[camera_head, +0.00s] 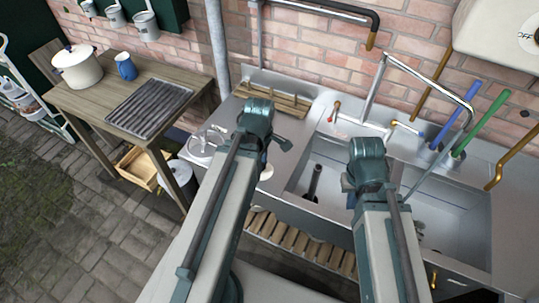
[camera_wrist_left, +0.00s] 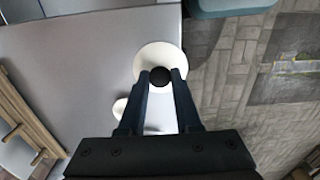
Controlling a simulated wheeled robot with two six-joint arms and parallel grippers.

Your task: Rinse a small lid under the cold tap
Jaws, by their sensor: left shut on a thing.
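A small white round lid (camera_wrist_left: 147,58) with a black knob (camera_wrist_left: 160,77) is in the left wrist view. My left gripper (camera_wrist_left: 160,78) is shut on the knob, near the counter's front edge. In the head view my left gripper (camera_head: 276,143) is over the counter left of the basin; its own arm hides much of it. A pale disc (camera_head: 266,172) shows beside the arm; I cannot tell if it is the held lid. The tap (camera_head: 425,78) arches over the sink (camera_head: 303,190), with a blue-marked handle (camera_head: 421,132). My right gripper (camera_head: 352,184) is over the sink, its jaws hidden.
A wooden rack (camera_head: 275,100) stands at the counter's back, and clear glassware (camera_head: 203,143) on its left end. Blue (camera_head: 462,113) and green (camera_head: 485,124) handles stand right of the tap. A wooden table (camera_head: 90,98) with a pot (camera_head: 80,68) is at left.

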